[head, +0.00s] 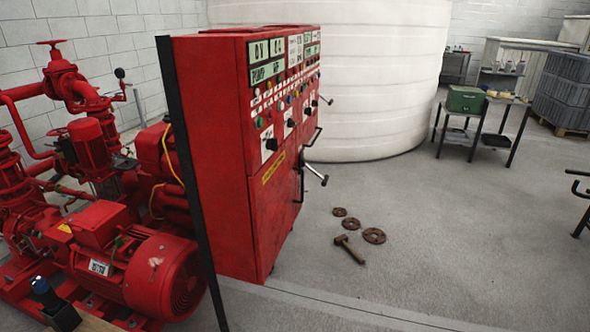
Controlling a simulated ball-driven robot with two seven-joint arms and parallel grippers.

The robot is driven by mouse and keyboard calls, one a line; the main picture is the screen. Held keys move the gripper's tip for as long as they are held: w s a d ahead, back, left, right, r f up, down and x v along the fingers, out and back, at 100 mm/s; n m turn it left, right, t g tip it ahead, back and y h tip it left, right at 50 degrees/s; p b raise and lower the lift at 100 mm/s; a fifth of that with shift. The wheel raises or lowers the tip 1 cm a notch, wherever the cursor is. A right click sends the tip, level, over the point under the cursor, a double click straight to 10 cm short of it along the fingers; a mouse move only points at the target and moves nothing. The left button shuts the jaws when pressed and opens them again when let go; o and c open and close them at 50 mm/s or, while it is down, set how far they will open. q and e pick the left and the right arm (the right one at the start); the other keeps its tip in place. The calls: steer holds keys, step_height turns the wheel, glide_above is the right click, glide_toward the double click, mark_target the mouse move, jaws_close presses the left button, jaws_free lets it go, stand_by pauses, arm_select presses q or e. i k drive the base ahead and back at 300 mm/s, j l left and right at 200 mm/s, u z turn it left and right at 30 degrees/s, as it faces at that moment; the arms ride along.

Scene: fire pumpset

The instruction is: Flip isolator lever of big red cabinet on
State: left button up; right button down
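The big red cabinet (213,150) stands left of the middle in the head view, seen at an angle, with its control front facing right. Its front carries displays, several coloured buttons and black rotary switches (271,144). A lever with a light grey grip (316,174) sticks out to the right from the lower front. A smaller lever (326,100) sticks out higher up at the far end. I cannot tell which one is the isolator lever, nor its on or off marking. Neither of my grippers is in view.
Red pumps and a motor (160,275) crowd the left, beside a black post (190,180). A hammer (350,249) and several rusty discs (374,235) lie on the floor right of the cabinet. A white tank (385,80) stands behind. The floor at right is mostly clear.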

mark_target(324, 179)
steer(key=i+l+u, duration=0.1)
steer(key=i+u, duration=0.2)
steer(key=i, duration=1.4)
